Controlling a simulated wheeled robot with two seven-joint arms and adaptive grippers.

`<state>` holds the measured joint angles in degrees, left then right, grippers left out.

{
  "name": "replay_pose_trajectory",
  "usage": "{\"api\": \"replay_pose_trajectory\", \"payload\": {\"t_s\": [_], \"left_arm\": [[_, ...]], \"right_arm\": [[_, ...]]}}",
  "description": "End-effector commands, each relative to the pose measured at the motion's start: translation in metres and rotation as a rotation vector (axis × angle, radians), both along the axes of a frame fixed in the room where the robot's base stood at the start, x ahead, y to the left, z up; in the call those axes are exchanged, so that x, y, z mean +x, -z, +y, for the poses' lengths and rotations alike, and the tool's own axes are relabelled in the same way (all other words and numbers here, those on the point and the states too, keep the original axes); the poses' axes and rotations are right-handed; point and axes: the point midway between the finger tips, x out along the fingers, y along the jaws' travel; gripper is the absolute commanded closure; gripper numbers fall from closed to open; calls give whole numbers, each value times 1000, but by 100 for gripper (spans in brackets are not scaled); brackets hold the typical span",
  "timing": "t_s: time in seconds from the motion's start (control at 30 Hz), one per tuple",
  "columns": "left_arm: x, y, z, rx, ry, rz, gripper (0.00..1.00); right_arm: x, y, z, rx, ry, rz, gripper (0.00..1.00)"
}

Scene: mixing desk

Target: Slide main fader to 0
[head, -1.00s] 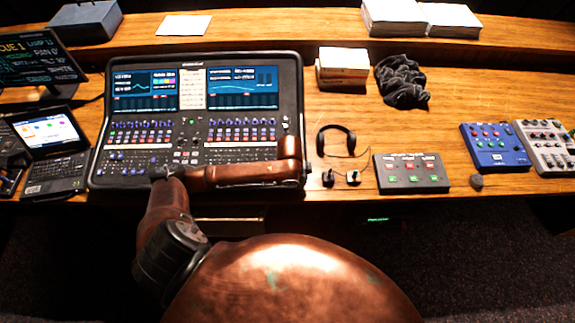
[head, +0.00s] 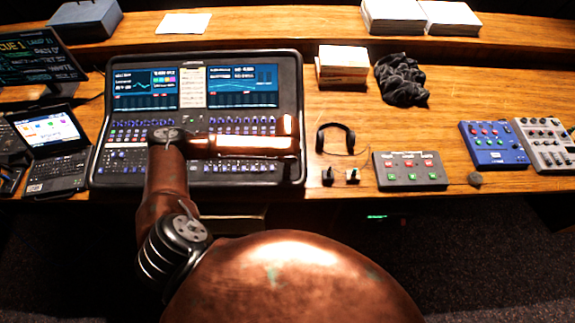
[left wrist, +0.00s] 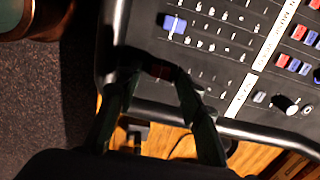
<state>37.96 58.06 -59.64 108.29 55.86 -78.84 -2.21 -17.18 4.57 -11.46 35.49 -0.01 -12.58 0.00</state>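The mixing console (head: 200,57) stands on the desk, with its screens, knobs and fader rows facing up. My left forearm lies across its lower half and hides part of the controls; my left gripper is hidden there in the head view. In the left wrist view my left gripper (left wrist: 158,72) has its two dark fingers apart, over the console's black rim, with no held object visible. A blue-and-white fader cap (left wrist: 175,25) sits just beyond the fingertips on the console panel (left wrist: 215,60). I cannot read its label. My right gripper is not in view.
A laptop (head: 52,150) stands at the left. Blue (head: 494,146) and grey (head: 546,146) units sit at the right.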

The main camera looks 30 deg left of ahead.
Motion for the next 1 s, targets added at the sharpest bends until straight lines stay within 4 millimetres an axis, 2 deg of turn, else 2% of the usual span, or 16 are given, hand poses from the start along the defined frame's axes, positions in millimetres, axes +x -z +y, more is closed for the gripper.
{"api": "replay_pose_trajectory", "payload": {"t_s": [0.33, 0.83, 1.0], "left_arm": [[0, 6, 0, 0, 1, 1, 65], [0, 6, 0, 0, 0, 0, 99], [0, 6, 0, 0, 0, 0, 100]], "right_arm": [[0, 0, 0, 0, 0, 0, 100], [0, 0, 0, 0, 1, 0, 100], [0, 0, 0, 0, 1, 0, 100]]}}
